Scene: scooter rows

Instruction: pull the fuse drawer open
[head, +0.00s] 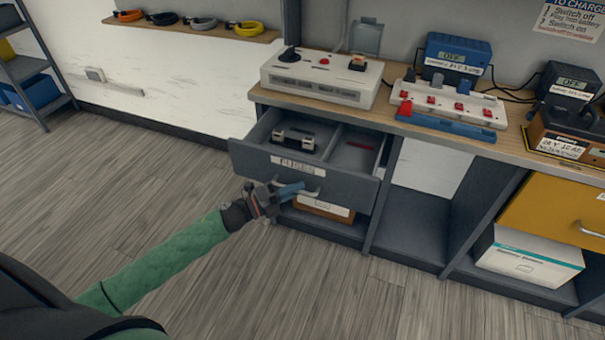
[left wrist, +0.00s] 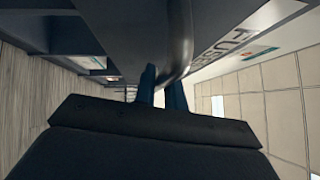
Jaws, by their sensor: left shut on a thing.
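The grey fuse drawer (head: 250,163), with a "FUSES" label on its front, stands pulled out from under the workbench, and its inside shows. It has a divider; a metal-and-white part lies in the left compartment and a small red thing in the right one. My left gripper (head: 290,191) is shut on the metal drawer handle (head: 312,193). In the left wrist view, the blue fingertips (left wrist: 162,88) are at the curved handle (left wrist: 179,45), with the drawer front behind. My right gripper is in neither view.
The wooden bench top (head: 415,127) carries a white control box (head: 320,78), a power strip (head: 450,104) and chargers (head: 455,55). An open shelf bay lies right of the drawer, and a yellow drawer (head: 550,215) farther right. The floor (head: 150,185) in front is clear.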

